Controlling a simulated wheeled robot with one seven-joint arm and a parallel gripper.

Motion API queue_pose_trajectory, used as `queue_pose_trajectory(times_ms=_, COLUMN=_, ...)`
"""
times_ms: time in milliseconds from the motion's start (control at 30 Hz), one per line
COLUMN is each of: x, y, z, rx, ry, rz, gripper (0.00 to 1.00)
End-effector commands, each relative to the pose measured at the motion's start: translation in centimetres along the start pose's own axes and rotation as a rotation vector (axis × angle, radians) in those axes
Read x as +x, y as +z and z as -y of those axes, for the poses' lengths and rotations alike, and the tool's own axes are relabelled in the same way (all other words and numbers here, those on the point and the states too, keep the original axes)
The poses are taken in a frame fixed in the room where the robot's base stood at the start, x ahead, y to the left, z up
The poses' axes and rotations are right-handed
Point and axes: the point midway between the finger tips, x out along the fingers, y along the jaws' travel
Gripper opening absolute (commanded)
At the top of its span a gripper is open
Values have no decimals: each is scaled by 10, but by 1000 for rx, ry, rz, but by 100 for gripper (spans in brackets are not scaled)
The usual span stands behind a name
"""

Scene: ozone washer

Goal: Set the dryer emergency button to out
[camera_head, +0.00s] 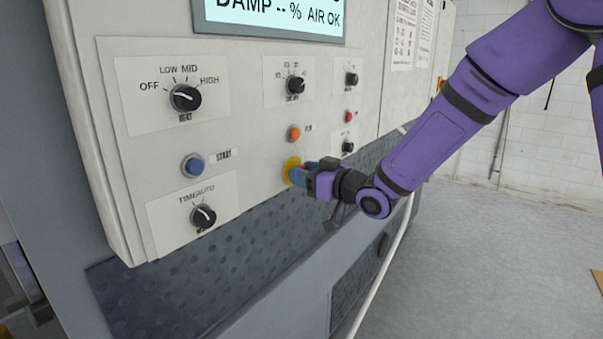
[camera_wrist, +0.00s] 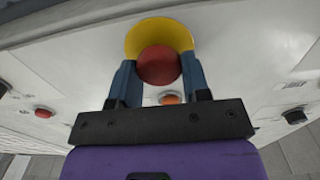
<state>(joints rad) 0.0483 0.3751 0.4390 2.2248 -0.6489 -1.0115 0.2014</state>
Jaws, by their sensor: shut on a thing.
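The dryer emergency button is a red round cap on a yellow base. In the wrist view the red cap (camera_wrist: 158,65) sits between the two blue fingers of my gripper (camera_wrist: 158,72), which is shut on it, one finger on each side. The yellow base (camera_wrist: 160,32) flares out behind the cap against the panel. In the head view the yellow base (camera_head: 291,170) shows beside my gripper (camera_head: 302,175), and the fingers hide most of the cap. I cannot tell from these views whether the button is in or out.
The dryer panel (camera_head: 262,215) also carries an orange button (camera_head: 294,132) just above, a blue start button (camera_head: 192,166), a heat knob (camera_head: 186,97) and a lower knob (camera_head: 203,216). A display (camera_head: 275,12) is at the top.

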Motion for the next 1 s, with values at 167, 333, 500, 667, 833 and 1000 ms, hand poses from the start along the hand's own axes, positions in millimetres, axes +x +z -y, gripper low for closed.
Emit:
queue_pose_trajectory(times_ms=167, x=-1, y=2, z=0, rx=1, ry=0, rz=4, gripper=48)
queue_pose_trajectory(times_ms=333, x=-1, y=1, z=0, rx=1, ry=0, rz=3, gripper=67)
queue_pose_trajectory(times_ms=500, x=-1, y=1, z=0, rx=0, ry=0, rz=3, gripper=67)
queue_pose_trajectory(times_ms=667, x=-9, y=0, z=0, rx=-1, ry=1, rz=3, gripper=67)
queue_pose_trajectory(times_ms=833, x=-36, y=0, z=-1, rx=-1, ry=3, rz=4, gripper=67)
queue_pose_trajectory(times_ms=1000, x=-69, y=1, z=-1, rx=-2, ry=4, rz=4, gripper=67)
